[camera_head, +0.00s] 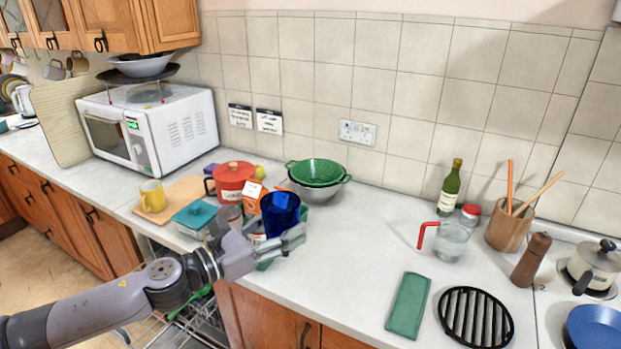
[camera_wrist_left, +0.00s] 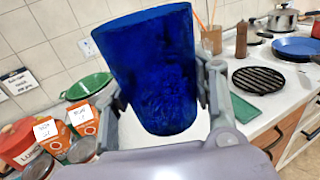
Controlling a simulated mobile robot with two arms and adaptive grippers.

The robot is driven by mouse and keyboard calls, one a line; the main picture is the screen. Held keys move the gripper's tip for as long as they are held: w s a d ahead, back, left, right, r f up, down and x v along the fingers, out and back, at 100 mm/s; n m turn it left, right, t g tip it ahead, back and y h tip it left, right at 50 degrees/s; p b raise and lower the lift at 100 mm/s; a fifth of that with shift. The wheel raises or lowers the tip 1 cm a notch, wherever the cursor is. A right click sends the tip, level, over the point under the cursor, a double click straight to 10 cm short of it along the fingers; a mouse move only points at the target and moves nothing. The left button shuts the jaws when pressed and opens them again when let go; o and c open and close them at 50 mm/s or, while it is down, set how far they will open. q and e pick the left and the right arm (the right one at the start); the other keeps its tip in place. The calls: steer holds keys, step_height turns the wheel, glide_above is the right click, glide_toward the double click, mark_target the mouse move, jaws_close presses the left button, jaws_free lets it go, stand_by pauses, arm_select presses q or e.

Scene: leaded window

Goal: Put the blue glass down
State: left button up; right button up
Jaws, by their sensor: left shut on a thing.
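The blue glass (camera_head: 281,213) is a dark blue tumbler, held about upright in my left gripper (camera_head: 262,238) above the front part of the counter. In the left wrist view the blue glass (camera_wrist_left: 150,70) fills the middle, with a finger of my left gripper (camera_wrist_left: 160,105) on each side of it. The gripper is shut on the glass. Whether the glass's base touches anything below is hidden in the head view. My right gripper is in neither view.
The white counter (camera_head: 345,235) is clear right of the glass, up to a green cloth (camera_head: 408,305) and a jug with a red handle (camera_head: 450,241). Left and behind stand orange cartons (camera_head: 252,196), a red pot (camera_head: 234,182) and a green colander (camera_head: 317,172). An open dishwasher (camera_head: 200,322) lies below.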

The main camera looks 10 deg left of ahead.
arm_select(q)
steer(key=s+d+f+n+t+y+b, duration=0.2)
steer(key=s+d+f, duration=0.3)
steer(key=s+f, duration=0.4)
steer(key=s+a+f+n+t+y, duration=0.1)
steer(key=s+a+f+n+y, duration=0.1)
steer(key=s+a+y, duration=0.3)
steer(key=s+a+f+n+t+y+b, duration=0.1)
steer(key=s+a+f+n+y, duration=0.2)
steer(key=s+a+n+y, duration=0.1)
steer(key=shift+s+a+n+t+y+b, duration=0.3)
steer(key=shift+s+a+y, duration=0.2)
steer(key=shift+s+a, duration=0.45)
steer(key=shift+w+a, duration=0.15)
steer(key=shift+w, duration=0.1)
